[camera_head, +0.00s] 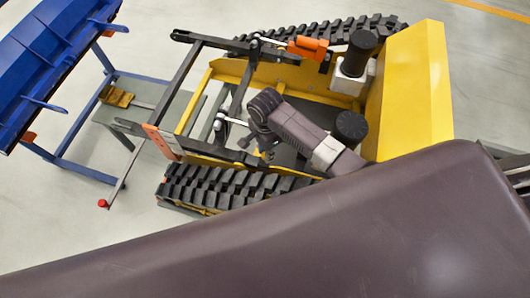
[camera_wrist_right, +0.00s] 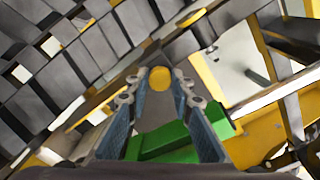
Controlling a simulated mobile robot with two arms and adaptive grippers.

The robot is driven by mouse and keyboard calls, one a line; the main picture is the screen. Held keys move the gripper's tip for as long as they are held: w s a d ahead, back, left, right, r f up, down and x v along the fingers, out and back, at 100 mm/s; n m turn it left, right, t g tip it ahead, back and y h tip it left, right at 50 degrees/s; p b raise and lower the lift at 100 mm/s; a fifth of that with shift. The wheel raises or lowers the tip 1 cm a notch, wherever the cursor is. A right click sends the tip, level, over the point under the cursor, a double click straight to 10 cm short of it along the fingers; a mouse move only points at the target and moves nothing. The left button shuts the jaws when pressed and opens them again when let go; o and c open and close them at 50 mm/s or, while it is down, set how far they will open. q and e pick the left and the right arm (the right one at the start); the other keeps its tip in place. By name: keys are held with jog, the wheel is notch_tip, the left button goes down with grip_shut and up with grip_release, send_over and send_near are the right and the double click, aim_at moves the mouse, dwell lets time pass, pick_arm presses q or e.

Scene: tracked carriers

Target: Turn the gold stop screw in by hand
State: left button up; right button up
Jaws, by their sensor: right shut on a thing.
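The gold stop screw (camera_wrist_right: 160,76) shows in the right wrist view as a round gold head between the two fingertips. My right gripper (camera_wrist_right: 159,90) is shut on it, one finger on each side. In the head view my right gripper (camera_head: 266,148) reaches down into the middle of the yellow tracked carrier (camera_head: 412,95), beside its dark linkage bars. The screw is hidden there behind the gripper and wrist. My left gripper is not in view.
A green block (camera_wrist_right: 168,142) lies below the fingers in the right wrist view. Black rubber tracks (camera_head: 235,187) flank the carrier, with dark bars and an orange bracket (camera_head: 161,140) close by. A blue implement (camera_head: 50,60) stands at left; grey floor is clear at lower left.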

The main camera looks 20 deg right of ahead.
jog(key=m, duration=0.6)
jog(key=shift+a, duration=0.1)
jog(key=m, duration=0.3)
jog(key=o, duration=0.9)
jog(key=shift+d, duration=0.2)
